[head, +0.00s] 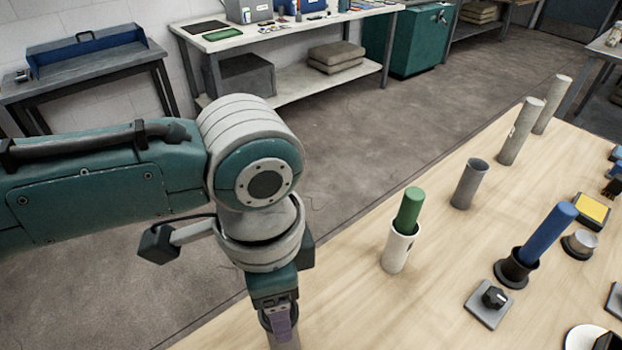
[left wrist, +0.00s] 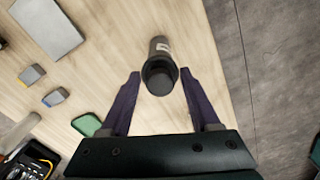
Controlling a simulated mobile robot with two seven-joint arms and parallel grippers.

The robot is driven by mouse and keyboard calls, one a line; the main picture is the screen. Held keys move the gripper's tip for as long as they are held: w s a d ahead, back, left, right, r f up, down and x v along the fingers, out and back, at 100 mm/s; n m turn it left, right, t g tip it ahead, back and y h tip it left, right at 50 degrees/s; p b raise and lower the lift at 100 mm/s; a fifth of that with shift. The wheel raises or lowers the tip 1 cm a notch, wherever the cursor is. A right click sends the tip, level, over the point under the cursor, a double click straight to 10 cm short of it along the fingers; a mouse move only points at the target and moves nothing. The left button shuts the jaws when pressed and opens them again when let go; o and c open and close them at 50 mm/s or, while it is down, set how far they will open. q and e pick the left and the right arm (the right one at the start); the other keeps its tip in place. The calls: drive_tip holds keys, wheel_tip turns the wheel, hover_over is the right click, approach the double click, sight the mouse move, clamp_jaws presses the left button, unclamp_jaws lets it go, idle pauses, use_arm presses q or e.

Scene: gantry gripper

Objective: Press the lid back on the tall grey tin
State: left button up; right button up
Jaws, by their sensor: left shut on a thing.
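My left gripper (head: 281,316) points down at the bottom edge of the head view. Its purple fingers are at a grey cylinder, the tall grey tin (head: 285,342), which is cut off by the frame. In the left wrist view my left gripper (left wrist: 160,74) has its fingertips either side of a dark round lid (left wrist: 160,77), and it is shut on it. The grey tin body (left wrist: 159,46) with a pale label shows beyond the lid. I cannot tell whether the lid is fully seated. My right gripper is not in view.
On the wooden table stand a white cup (head: 397,250) holding a green cylinder, an open grey tube (head: 468,184), and a blue cylinder (head: 547,233) in a dark holder. Tall grey tubes (head: 521,131) stand farther back. A knob box (head: 489,303) lies at right.

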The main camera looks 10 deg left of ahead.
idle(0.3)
use_arm(q)
drive_tip(key=o, duration=1.4)
drive_tip(key=shift+r, duration=0.1)
wheel_tip(320, 180, up, 7)
drive_tip(key=p, duration=0.8)
drive_tip(key=shift+c, duration=0.3)
